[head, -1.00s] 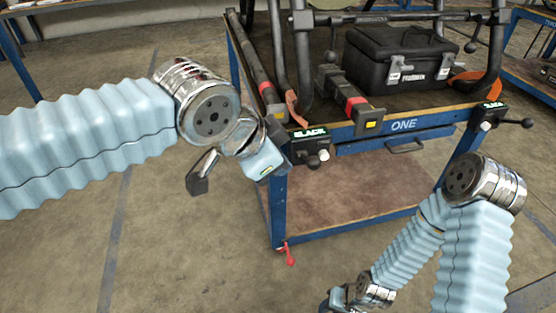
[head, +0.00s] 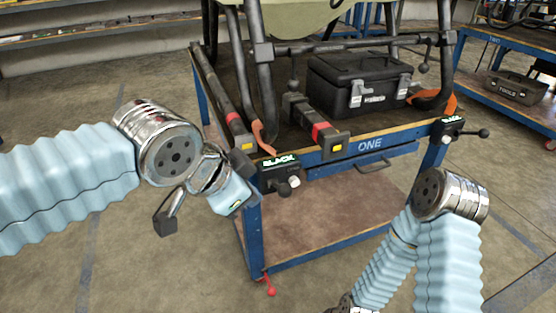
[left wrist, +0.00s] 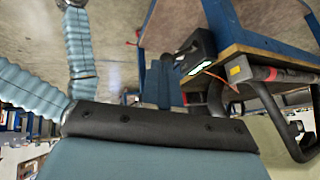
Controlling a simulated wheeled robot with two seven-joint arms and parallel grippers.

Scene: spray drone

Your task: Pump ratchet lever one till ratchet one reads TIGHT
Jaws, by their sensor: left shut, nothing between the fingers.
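Table ONE (head: 410,136) has a small black ratchet box (head: 272,176) at its front left corner, with a lit label that appears to read SLACK. A short dark lever with a black knob (head: 286,189) and a pale knob stick out from the box. A second such ratchet (head: 447,128) with a lever (head: 483,133) is at the right corner, its label also like SLACK. My left gripper (head: 242,204) is shut and empty, just left of the left ratchet and apart from its lever. The left wrist view shows a dark ratchet box (left wrist: 197,48) at a table corner.
A black case (head: 350,88), two dark bars with red bands (head: 318,131) and orange straps (head: 433,103) lie on the table, under a tubular frame. A lower shelf (head: 330,215) and a red caster pedal (head: 270,287) are below. The floor at left is clear.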

